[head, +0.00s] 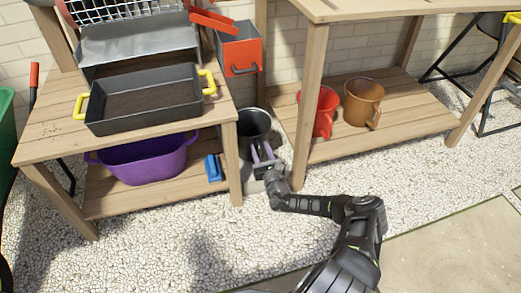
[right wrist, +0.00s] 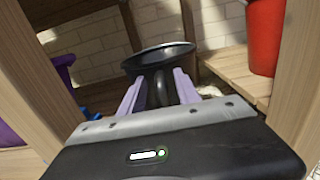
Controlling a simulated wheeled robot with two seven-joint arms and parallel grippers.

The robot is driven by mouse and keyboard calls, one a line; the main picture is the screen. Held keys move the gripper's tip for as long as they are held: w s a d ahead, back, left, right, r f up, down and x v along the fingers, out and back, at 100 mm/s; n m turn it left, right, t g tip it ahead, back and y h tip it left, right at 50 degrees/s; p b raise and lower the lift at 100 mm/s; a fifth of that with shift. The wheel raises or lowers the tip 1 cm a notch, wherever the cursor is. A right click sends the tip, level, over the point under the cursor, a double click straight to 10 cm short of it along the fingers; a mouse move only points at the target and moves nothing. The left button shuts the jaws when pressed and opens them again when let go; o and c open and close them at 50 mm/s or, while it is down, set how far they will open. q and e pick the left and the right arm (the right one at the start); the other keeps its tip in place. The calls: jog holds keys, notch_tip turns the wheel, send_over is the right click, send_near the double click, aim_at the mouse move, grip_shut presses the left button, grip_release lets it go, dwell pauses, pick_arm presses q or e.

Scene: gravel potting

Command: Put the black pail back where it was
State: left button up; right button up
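The black pail (head: 254,124) is upright in the gap between the two wooden benches, apparently on the gravel; its lower part is partly hidden by my gripper. My right gripper (head: 263,152) is at the near side of the pail, its purple fingers spread apart. In the right wrist view, the pail's dark rim (right wrist: 157,53) shows just beyond the fingers. A dark curved part, seemingly the pail's handle, lies between the fingers of the right gripper (right wrist: 158,88); I see no clear contact. My left gripper is out of view.
Bench legs stand close on both sides of my right gripper. The left bench (head: 55,118) holds a dark tray (head: 150,118); a purple tub (head: 147,162) and blue object (head: 213,168) sit below. Red (head: 324,112) and brown (head: 363,103) pails stand on the right bench's shelf. Gravel in front is clear.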

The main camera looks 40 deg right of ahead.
jog(key=shift+s, duration=0.1)
jog(key=shift+s+a+r+p, duration=0.1)
jog(key=shift+s+p, duration=0.15)
jog(key=shift+p, duration=0.05)
jog(key=p+v, duration=0.5)
jog(key=v, duration=0.6)
jog(key=shift+s, duration=0.15)
